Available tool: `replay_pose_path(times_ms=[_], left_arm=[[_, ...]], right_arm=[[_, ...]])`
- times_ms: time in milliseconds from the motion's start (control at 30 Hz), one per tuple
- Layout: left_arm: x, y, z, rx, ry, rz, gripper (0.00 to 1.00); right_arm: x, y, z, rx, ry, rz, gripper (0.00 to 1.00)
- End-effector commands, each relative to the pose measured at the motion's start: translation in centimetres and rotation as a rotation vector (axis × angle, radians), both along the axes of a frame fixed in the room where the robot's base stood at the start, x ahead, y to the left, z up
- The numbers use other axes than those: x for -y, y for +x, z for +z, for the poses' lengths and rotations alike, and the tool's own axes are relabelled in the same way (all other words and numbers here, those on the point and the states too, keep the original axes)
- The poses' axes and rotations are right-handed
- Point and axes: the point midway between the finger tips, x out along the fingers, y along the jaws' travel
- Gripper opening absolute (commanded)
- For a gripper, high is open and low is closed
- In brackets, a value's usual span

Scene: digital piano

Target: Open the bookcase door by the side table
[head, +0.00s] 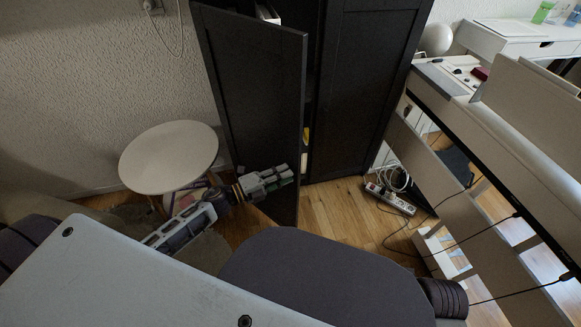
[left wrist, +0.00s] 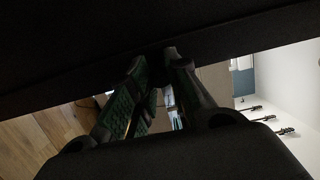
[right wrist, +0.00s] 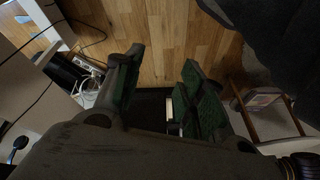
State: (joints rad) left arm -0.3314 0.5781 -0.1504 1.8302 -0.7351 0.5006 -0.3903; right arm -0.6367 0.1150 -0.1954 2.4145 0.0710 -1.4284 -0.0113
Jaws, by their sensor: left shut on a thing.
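The bookcase's left door (head: 255,75) is a dark panel beside the round side table (head: 168,157). It stands ajar, swung out from the dark bookcase (head: 365,85), and its free edge faces right. My left gripper (head: 276,178) is low at the door, near its free edge. In the left wrist view, the left gripper (left wrist: 155,66) has its fingertips up against the dark panel, shut on the door; the exact contact is in shadow. My right gripper (right wrist: 162,60) shows only in its own wrist view, with fingers apart and nothing clearly held.
The right bookcase door (head: 362,90) looks closed. A power strip (head: 390,198) with cables lies on the wood floor to the right, by a white desk (head: 480,125). A dark rounded seat (head: 320,280) is in front. Bare floor (head: 335,205) shows before the bookcase.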

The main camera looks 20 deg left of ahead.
Motion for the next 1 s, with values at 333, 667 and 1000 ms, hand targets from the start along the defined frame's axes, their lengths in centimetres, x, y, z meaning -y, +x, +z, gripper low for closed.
replay_pose_path(times_ms=[333, 667, 1000], left_arm=[[-2.6, -4.5, -0.2, -0.004, 0.001, -0.162, 0.0], [-5.8, -8.4, -0.2, -0.006, 0.0, -0.303, 0.0], [-9.5, -11.8, -0.2, -0.007, -0.002, -0.4, 0.0]], right_arm=[[0.3, 0.2, 0.5, -0.009, -0.013, -0.002, 0.4], [0.3, 0.2, -0.8, -0.033, -0.021, -0.004, 0.4], [0.6, 0.0, -2.3, -0.06, -0.032, -0.007, 0.4]])
